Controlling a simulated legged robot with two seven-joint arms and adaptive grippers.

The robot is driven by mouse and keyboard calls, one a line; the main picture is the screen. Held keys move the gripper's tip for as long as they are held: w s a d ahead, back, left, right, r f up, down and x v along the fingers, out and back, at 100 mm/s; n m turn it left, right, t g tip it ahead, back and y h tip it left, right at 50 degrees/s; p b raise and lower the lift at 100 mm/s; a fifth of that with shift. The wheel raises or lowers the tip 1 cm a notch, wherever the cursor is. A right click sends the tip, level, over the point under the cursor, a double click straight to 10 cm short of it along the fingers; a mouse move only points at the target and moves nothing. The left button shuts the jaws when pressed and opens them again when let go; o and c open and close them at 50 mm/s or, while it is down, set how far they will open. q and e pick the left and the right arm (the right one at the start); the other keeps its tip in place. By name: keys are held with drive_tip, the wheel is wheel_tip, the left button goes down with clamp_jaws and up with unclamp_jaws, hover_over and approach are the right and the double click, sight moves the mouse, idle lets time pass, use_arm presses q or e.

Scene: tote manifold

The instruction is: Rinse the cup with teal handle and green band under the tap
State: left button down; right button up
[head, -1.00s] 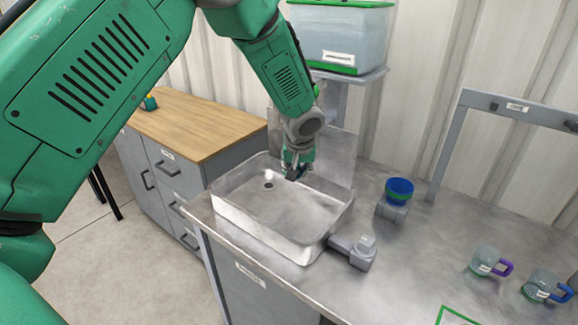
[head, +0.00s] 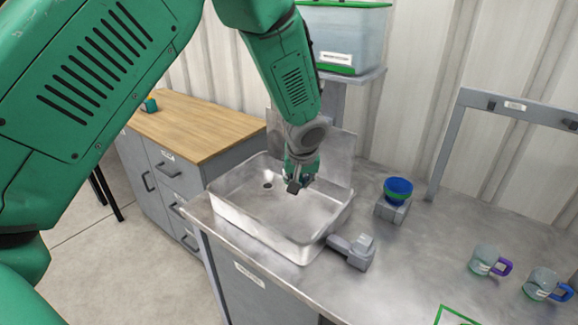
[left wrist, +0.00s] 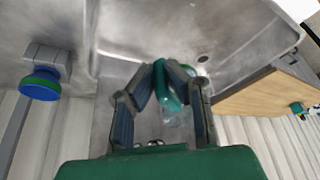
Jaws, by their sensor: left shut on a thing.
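My left gripper (head: 298,188) is over the metal sink basin (head: 222,204) in the head view. In the left wrist view its two fingers (left wrist: 173,72) are shut on a teal handle (left wrist: 166,90). The clear cup (left wrist: 180,118) on that handle shows faintly between the fingers; I cannot make out its green band. The arm and gripper hide the cup in the head view. A grey fixture (head: 352,250) stands at the sink's right edge; I cannot tell whether it is the tap, and no running water is visible. My right gripper is not in view.
A blue round piece with a green band (head: 398,189) sits on a grey block right of the sink. A purple-handled cup (head: 485,260) and a blue-handled cup (head: 540,283) stand at the right. A lidded bin (head: 345,35) is on a shelf behind.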

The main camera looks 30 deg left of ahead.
use_arm(q)
drive_tip(key=s+d+r+p, duration=0.2)
drive_tip(key=s+d+r, duration=0.1)
drive_tip(key=s, duration=0.4)
drive_tip(key=shift+s+d+r+p, duration=0.2)
drive_tip(key=shift+d+r+p, duration=0.15)
drive_tip(key=shift+r+p, duration=0.05)
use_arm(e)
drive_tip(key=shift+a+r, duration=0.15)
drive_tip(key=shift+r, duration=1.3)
